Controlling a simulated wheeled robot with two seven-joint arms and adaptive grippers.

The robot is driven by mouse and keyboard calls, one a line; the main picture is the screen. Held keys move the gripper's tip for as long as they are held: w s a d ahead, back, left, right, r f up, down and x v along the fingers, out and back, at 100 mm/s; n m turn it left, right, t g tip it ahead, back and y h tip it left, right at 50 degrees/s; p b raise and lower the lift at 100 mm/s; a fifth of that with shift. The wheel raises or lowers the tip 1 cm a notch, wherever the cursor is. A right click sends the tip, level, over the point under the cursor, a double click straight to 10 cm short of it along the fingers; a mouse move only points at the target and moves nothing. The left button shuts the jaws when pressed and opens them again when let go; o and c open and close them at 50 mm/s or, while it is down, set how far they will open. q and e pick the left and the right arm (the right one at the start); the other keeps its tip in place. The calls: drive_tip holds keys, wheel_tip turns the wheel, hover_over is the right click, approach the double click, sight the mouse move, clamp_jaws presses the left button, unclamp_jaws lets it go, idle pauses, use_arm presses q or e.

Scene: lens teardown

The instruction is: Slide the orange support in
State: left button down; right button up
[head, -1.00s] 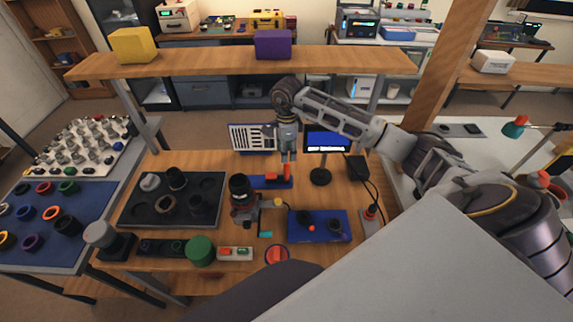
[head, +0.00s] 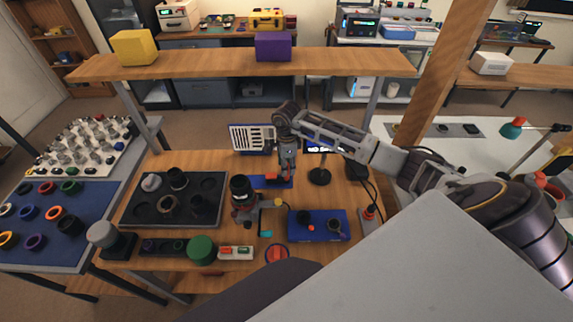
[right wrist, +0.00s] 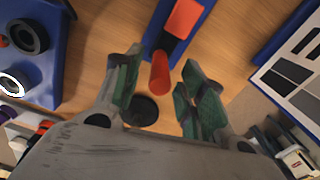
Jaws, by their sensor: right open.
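The orange support (right wrist: 182,18) is a block with a dark middle section and a rounded end (right wrist: 160,74) reaching toward me, on a blue base (right wrist: 152,40). In the head view, the orange part (head: 271,176) shows low on its blue base (head: 258,183), partly behind my right gripper (head: 287,168). My right gripper (right wrist: 160,84) is open in the right wrist view, with green-padded fingers on either side of the rounded end. A gap shows on each side and I see no grasp. My left gripper is out of view.
A dark lens body (head: 240,189) stands just left of the base. A blue tray (head: 319,236) and a small monitor on a round stand (head: 320,177) are to the right. A black tray (head: 130,209) lies at left. A wooden shelf (head: 200,66) spans behind.

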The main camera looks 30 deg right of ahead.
sight(267, 176)
drive_tip(key=shift+f, duration=0.1)
clamp_jaws()
idle(0.3)
drive_tip(key=shift+w+a+b, duration=0.35)
drive_tip(key=shift+a, duration=0.2)
drive_tip(key=shift+w+a+b, duration=0.35)
drive_tip(key=shift+a, duration=0.2)
drive_tip(key=shift+w+a+b, duration=0.35)
drive_tip(key=shift+w+a, duration=0.1)
drive_tip(key=shift+a, duration=0.3)
drive_tip(key=shift+w+a+b, duration=0.4)
drive_tip(key=shift+w+a, duration=0.05)
drive_tip(key=shift+a, duration=0.3)
drive_tip(key=shift+w+a+b, duration=0.35)
drive_tip(key=shift+w+a, duration=0.1)
drive_tip(key=shift+a, duration=0.3)
